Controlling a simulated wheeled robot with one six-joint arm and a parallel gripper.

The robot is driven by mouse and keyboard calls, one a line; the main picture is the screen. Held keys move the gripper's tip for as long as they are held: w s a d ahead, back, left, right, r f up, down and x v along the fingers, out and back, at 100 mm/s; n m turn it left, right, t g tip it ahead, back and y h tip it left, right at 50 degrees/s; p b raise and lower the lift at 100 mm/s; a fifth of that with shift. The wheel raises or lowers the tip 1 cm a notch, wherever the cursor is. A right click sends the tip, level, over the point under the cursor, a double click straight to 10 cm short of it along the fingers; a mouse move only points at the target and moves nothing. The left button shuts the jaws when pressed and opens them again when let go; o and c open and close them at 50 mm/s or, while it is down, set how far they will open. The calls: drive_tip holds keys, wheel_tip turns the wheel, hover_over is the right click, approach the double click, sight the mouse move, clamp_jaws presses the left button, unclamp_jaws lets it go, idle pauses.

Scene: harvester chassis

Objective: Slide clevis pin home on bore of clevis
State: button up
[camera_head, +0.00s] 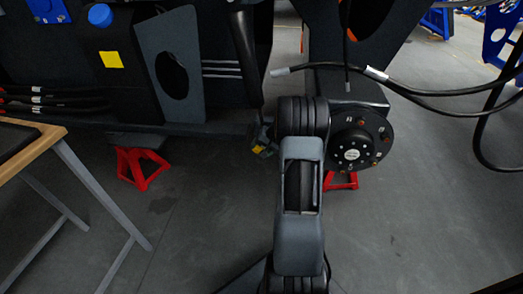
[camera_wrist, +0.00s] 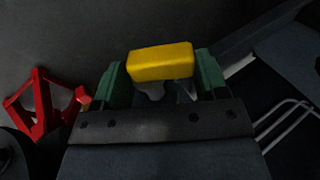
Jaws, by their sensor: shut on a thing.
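My gripper (camera_wrist: 160,77) has two green fingers, one on each side of a yellow block-like part (camera_wrist: 160,61), and is shut on it. This yellow part looks like the grip of the clevis pin; the pin's shank is not clearly seen. Pale grey metal shows just below the yellow part in the wrist view, perhaps the clevis, but it is dark and mostly hidden. In the head view, the yellow part (camera_head: 258,149) is small, beside my arm, near the lower end of a black cylinder (camera_head: 246,55). I cannot tell whether the pin is in the bore.
A red stand (camera_head: 140,168) is under the chassis at left, and another (camera_head: 341,181) is behind the wheel hub (camera_head: 353,152). Black hoses (camera_head: 430,92) hang at right. A wooden-topped table (camera_head: 30,145) is at left. Open floor lies in front.

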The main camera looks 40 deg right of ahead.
drive_tip(key=shift+w+d, duration=0.8)
drive_tip(key=shift+w, duration=0.05)
drive_tip(key=o, duration=1.3)
drive_tip(key=p+v, duration=0.5)
drive_tip(key=v, duration=0.9)
drive_tip(key=shift+s+d+f, duration=0.1)
drive_tip(key=shift+f, duration=0.05)
drive_tip(key=shift+c, duration=0.2)
